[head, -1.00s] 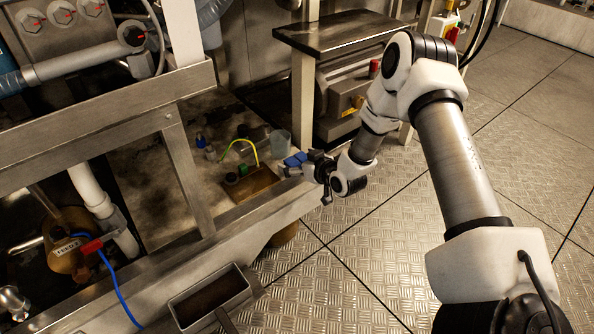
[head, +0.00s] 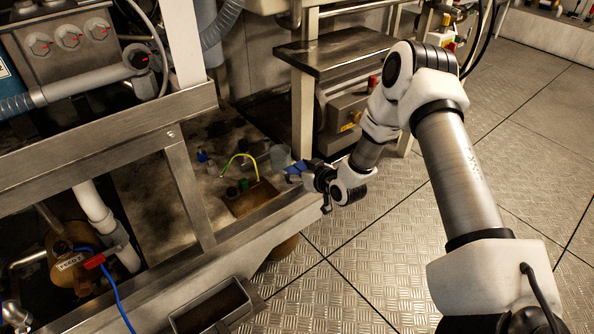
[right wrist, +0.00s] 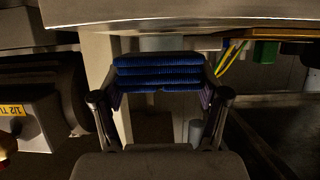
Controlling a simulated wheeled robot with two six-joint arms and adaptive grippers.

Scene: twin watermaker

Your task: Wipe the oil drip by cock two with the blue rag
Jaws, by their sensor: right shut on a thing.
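My right gripper (head: 308,174) is shut on the folded blue rag (head: 294,168), above the floor beside the right end of the low bench ledge. In the right wrist view, the ribbed rag (right wrist: 158,72) lies across between the two fingers. A brass-coloured valve body (head: 62,270) with a red handle (head: 95,261) and a white tag sits at lower left; the tag's lettering is too small to read. I cannot make out an oil drip. My left gripper is not in view.
Small bottles (head: 203,156), a yellow-green hose (head: 240,158), a clear cup (head: 280,157) and a brown tray (head: 247,200) stand on the ledge near the rag. A steel frame rail (head: 110,150) crosses the left. A trough (head: 212,308) stands below. The floor (head: 340,270) is clear.

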